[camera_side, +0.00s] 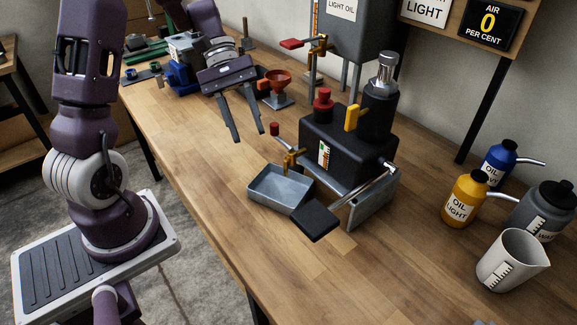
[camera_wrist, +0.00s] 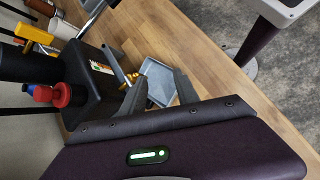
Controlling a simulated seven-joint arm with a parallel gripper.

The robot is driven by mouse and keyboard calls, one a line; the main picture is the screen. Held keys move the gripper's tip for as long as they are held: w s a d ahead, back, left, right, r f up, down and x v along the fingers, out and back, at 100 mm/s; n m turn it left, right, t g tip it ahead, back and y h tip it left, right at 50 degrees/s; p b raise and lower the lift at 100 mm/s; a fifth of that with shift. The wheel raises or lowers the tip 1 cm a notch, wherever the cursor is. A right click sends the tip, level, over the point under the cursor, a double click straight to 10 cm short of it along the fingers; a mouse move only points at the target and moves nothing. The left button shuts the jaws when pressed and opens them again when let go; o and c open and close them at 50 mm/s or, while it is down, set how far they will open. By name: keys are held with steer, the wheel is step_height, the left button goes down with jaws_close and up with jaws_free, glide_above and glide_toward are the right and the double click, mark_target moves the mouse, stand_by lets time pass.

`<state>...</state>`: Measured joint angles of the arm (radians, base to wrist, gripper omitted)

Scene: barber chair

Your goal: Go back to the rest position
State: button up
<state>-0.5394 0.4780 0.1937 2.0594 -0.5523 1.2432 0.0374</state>
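My gripper (camera_side: 247,136) hangs above the wooden bench, left of the black machine, with its fingers pointing down. Its two fingers are spread apart with nothing between them. In the wrist view, the open fingers (camera_wrist: 160,78) frame part of the small grey metal tray (camera_wrist: 156,82), which lies beyond them. In the side view, the tray (camera_side: 263,199) sits on the bench under a small brass tap (camera_side: 291,160), and looks empty. The gripper appears clear of the tray and machine.
The black machine (camera_side: 335,150) has a pedal (camera_side: 314,222) at its front. An orange funnel (camera_side: 277,82) and blue vice (camera_side: 180,76) stand near my gripper. Oil bottles (camera_side: 464,200) and a white jug (camera_side: 513,260) stand at right. The bench's left front (camera_side: 195,155) is clear.

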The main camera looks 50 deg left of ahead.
steer(key=s+d+r+m+t+y, duration=0.6)
steer(key=s+d+r+m+y, duration=0.2)
steer(key=s+m, duration=0.4)
step_height(320, 180, up, 3)
steer(key=shift+s+d+f+t, duration=0.25)
steer(key=shift+s+d, duration=0.35)
steer(key=shift+s, duration=0.35)
